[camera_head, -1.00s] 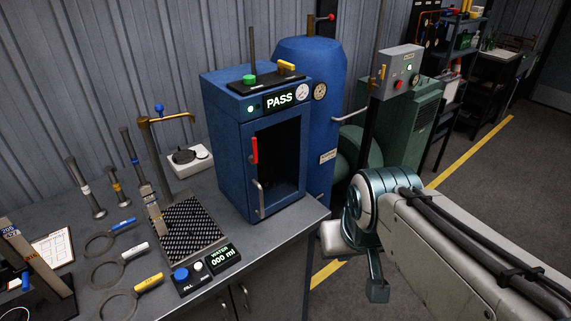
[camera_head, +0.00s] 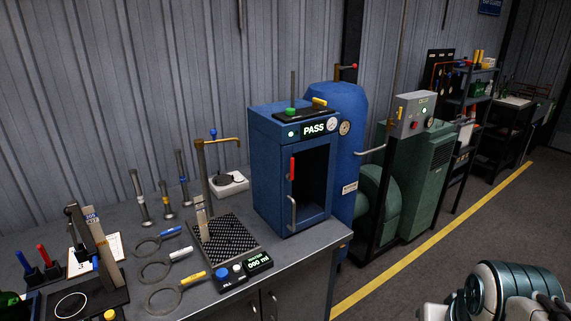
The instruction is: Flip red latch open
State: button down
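The red latch (camera_head: 292,168) is an upright red handle on the left part of the front of a blue cabinet (camera_head: 268,180). The cabinet stands on the right end of the grey workbench. Its front has a dark opening or window (camera_head: 313,182) and a pale curved handle (camera_head: 292,212) below the latch. My arm shows only at the bottom right, well apart from the cabinet. My gripper is outside the frame.
A black grid tray (camera_head: 222,240) with a brass tap (camera_head: 215,142) stands left of the cabinet. A blue tank (camera_head: 340,105) and green machine (camera_head: 425,150) stand behind and right. The floor at right is clear.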

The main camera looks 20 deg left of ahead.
aim_at(290, 177)
jog(key=u, duration=0.75)
jog(key=i, duration=0.95)
jog(key=u, duration=0.25)
